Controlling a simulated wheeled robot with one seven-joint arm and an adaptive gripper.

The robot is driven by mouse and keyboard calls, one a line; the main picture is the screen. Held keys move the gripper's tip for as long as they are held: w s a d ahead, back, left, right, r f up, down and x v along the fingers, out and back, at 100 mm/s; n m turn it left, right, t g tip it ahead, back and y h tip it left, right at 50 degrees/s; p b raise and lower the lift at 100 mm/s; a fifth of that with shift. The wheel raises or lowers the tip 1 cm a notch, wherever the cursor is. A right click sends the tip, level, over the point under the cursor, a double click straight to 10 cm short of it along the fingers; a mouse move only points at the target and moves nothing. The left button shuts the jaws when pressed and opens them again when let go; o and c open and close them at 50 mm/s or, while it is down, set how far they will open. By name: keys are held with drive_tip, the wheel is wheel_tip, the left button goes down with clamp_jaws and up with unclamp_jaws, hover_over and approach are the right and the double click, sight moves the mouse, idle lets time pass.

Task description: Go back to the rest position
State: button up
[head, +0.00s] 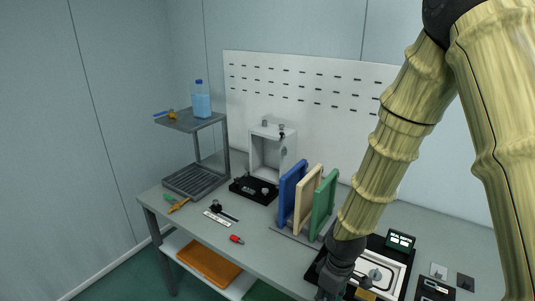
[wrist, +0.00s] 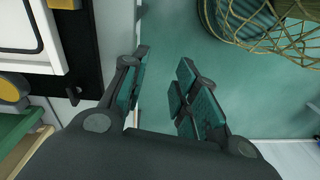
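My gripper (wrist: 163,62) is open in the wrist view, with a clear gap between its fingers and nothing held. Teal floor and a light strip show beyond the fingers. In the head view my gripper (head: 329,287) hangs low at the bottom edge, at the front left of a black-framed panel fixture (head: 375,272) with a light face and a round knob. Its fingertips are cut off there. The fixture's white plate and black frame (wrist: 80,45) also show at the upper left of the wrist view, beside the left finger.
Blue, cream and green upright boards (head: 322,205) stand left of my arm on the grey bench (head: 255,225). A grey shelf (head: 190,121) with a blue bottle (head: 201,101) is at far left. Small tools lie along the front.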

drive_tip(key=s+d+f+m, duration=0.3)
drive_tip(key=s+f+m, duration=0.2)
drive_tip(key=s+f, duration=0.6)
drive_tip(key=s+d+f+m, duration=0.3)
drive_tip(key=s+f+m, duration=0.1)
drive_tip(key=s+f, duration=0.8)
drive_tip(key=shift+s+d+m+h, duration=0.2)
drive_tip(key=shift+s+m+h, duration=0.15)
drive_tip(key=shift+s, duration=0.75)
drive_tip(key=shift+f, duration=0.1)
